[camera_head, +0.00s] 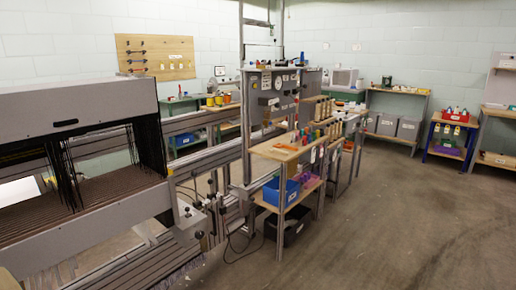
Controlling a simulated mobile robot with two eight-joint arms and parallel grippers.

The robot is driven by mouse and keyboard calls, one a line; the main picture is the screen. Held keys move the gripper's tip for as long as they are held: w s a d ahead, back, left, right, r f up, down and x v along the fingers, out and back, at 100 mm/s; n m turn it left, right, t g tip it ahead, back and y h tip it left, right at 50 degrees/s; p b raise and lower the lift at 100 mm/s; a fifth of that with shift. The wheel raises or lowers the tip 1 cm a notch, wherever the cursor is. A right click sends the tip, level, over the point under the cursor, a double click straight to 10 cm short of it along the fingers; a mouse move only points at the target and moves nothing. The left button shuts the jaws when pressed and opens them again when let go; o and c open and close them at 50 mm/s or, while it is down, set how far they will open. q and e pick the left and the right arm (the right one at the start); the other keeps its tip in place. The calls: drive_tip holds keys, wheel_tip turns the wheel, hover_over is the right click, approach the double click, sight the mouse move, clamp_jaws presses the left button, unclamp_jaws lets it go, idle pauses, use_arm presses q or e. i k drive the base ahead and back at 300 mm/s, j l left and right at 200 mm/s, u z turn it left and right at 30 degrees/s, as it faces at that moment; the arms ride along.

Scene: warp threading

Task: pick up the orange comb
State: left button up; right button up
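I cannot make out an orange comb for certain. Small tools and bottles stand on the wooden top of the workbench (268,151) in the middle, too small to tell apart. A small orange patch (348,146) shows at the far end of this bench, but its shape is not clear. Neither of my grippers is in view.
A large grey loom (80,108) fills the left side. A blue bin (281,192) and a black bin (288,226) sit under the workbench. A blue cart (449,139) and shelves line the far wall. The concrete floor (400,230) at right is clear.

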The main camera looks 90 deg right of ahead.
sight(279, 145)
drive_tip(key=z, duration=3.3)
